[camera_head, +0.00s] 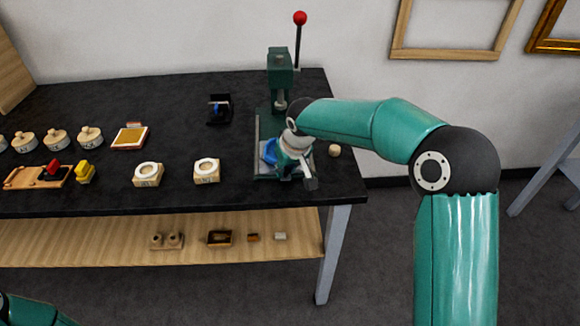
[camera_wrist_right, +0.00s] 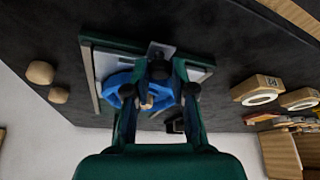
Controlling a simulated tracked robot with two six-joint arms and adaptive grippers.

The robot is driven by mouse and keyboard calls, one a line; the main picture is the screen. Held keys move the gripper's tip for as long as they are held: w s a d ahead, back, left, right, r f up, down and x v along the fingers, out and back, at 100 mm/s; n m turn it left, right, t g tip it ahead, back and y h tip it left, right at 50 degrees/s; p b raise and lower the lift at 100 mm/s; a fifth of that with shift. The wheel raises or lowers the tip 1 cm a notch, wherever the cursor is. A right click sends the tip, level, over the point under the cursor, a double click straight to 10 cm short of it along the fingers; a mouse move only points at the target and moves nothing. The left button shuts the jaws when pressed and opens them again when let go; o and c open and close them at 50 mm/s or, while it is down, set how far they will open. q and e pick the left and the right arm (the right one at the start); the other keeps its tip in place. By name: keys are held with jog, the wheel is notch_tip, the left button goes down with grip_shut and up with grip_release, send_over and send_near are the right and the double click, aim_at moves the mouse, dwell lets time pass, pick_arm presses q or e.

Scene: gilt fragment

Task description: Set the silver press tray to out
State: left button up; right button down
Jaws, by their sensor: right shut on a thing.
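The green press (camera_head: 279,75) stands near the table's right end, with a red-knobbed lever above it. Its silver press tray (camera_head: 260,168) lies low at the front, around a blue part (camera_head: 269,151). My right gripper (camera_head: 300,172) is over the tray's front right and hides part of it. In the right wrist view, the fingers of my right gripper (camera_wrist_right: 158,95) reach over the blue part (camera_wrist_right: 120,88) and the silver tray (camera_wrist_right: 106,64). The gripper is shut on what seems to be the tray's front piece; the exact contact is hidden. My left gripper is out of view.
Left of the press are two blocks with white rings (camera_head: 207,170) (camera_head: 148,174), a dark stand (camera_head: 219,109), a red-edged pad (camera_head: 130,136) and several lidded pots (camera_head: 57,139). A small wooden knob (camera_head: 334,150) lies right of the press, near the table's edge.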

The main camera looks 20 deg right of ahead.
jog(key=shift+a, duration=0.15)
jog(key=c, duration=1)
grip_release()
jog(key=v, duration=1.2)
jog(key=shift+w, duration=0.1)
